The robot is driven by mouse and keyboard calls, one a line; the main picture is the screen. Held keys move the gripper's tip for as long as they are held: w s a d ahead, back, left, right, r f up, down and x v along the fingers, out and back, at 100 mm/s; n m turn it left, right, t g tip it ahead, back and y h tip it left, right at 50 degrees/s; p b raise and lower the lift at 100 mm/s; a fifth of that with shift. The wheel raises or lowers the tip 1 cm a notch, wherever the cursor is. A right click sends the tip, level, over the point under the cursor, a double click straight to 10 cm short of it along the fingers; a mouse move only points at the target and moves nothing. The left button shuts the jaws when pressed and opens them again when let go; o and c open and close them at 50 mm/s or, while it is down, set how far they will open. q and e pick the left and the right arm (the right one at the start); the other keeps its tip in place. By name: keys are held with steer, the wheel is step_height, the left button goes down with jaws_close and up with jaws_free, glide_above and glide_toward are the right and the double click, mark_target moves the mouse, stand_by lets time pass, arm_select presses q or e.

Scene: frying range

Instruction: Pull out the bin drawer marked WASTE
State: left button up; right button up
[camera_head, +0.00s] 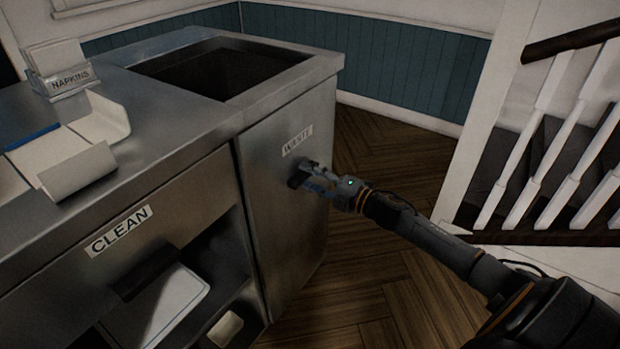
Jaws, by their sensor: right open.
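The bin drawer marked WASTE (284,220) is a tall metal front at the right end of the steel counter. Its face looks flush with the counter side. Its white WASTE label (298,140) is near the top. A dark handle (296,181) sits just below the label. My right gripper (308,178) is open, with its fingers at the handle. Part of the handle is hidden behind the fingers, and I cannot tell whether they touch it. My left gripper does not show.
A napkin holder (58,80) and white paper trays (78,171) stand on the counter, which has a dark square opening (222,69). Wooden floor (385,165) is clear to the right, before a stair railing (560,140).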

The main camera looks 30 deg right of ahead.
steer(key=shift+w, duration=0.2)
jaws_close()
steer(key=shift+s+f, duration=0.1)
